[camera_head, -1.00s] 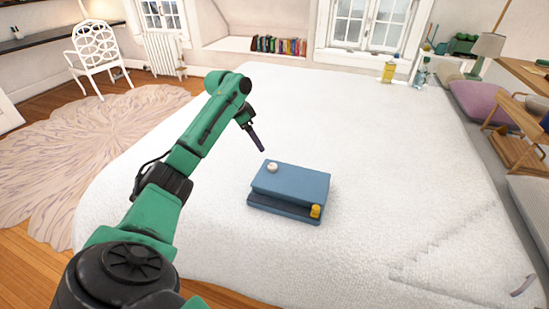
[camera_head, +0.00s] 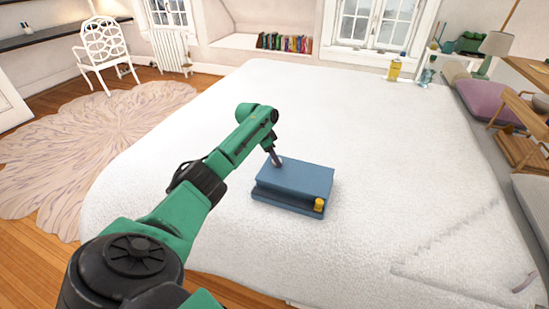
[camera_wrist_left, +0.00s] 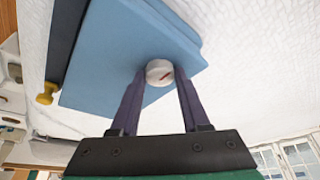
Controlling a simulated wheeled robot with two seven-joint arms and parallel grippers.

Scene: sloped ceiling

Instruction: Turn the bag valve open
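The blue bag (camera_head: 296,181) lies flat on the white bed like a thick block with a step along its side. A yellow knob (camera_head: 319,204) sits at the near right corner and also shows in the left wrist view (camera_wrist_left: 47,93). My left gripper (camera_head: 278,161) points down at the valve. Its two fingers stand apart on either side of the white knob; contact is unclear. My right gripper is not in view.
The bed (camera_head: 390,190) is clear around the bag. A yellow bottle (camera_head: 395,69) and a clear one (camera_head: 426,75) stand at its far right. A white chair (camera_head: 100,50) stands at far left, a wooden side table (camera_head: 520,150) at right.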

